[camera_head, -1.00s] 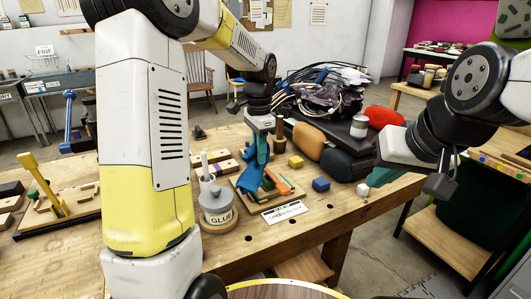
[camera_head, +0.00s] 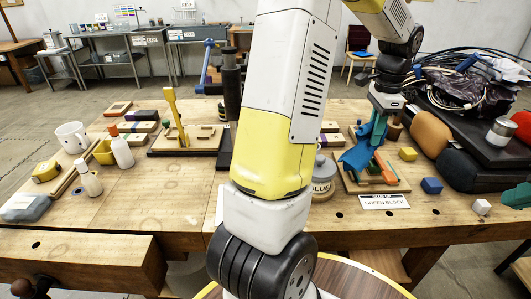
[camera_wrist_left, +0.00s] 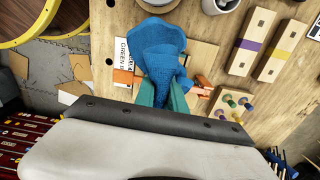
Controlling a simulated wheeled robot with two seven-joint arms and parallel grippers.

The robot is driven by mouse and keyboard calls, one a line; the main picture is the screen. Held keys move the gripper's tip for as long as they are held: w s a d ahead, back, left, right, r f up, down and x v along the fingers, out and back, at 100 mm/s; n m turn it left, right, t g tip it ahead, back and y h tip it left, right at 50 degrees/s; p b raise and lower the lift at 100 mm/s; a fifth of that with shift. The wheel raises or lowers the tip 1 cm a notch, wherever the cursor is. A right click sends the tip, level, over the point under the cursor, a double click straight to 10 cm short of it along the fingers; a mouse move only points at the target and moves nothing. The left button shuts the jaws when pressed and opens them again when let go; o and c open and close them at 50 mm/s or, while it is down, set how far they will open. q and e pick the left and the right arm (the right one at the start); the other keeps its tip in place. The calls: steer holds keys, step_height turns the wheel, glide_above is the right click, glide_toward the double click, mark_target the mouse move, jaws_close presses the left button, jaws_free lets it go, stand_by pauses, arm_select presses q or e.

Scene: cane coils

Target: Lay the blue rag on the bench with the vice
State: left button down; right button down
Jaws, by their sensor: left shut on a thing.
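The blue rag (camera_head: 357,153) is bunched over a wooden board holding orange and green pieces, on the right part of the workbench top. My left gripper (camera_head: 379,127) is above it, shut on the rag's upper part. In the left wrist view, the teal fingertips (camera_wrist_left: 161,85) pinch the rag (camera_wrist_left: 158,45), which spreads out beyond them. I cannot tell whether its lower end rests on the board. A wooden vice (camera_head: 75,262) with a dark handle is on the front of the bench (camera_head: 150,215) at the left.
Beside the rag stand a glue pot (camera_head: 322,178), a green-block card (camera_head: 384,202) and a blue cube (camera_head: 432,186).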

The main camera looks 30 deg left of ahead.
arm_select(q)
steer(key=s+a, duration=1.1)
steer(key=a, duration=0.5)
steer(key=s+a, duration=1.2)
steer(key=a, duration=0.3)
steer(key=s+a, duration=1.1)
steer(key=a, duration=0.5)
steer(key=shift+s+a+f, duration=0.3)
steer(key=shift+s, duration=0.1)
steer(key=w+a+m+b, duration=0.1)
steer(key=w+a+m, duration=0.2)
steer(key=a+m, duration=0.55)
steer(key=s+d+f, duration=0.1)
steer(key=d+f, duration=0.1)
steer(key=s+d+f, duration=0.1)
steer(key=d+f, duration=0.5)
steer(key=shift+s, duration=0.4)
steer(key=d+f, duration=0.1)
steer(key=d, duration=0.1)
steer(key=s+d+f, duration=0.1)
steer(key=d+f, duration=0.1)
steer(key=s+d+f, duration=0.1)
steer(key=d, duration=0.1)
steer(key=shift+s+d+f, duration=0.1)
steer(key=shift+f, duration=0.15)
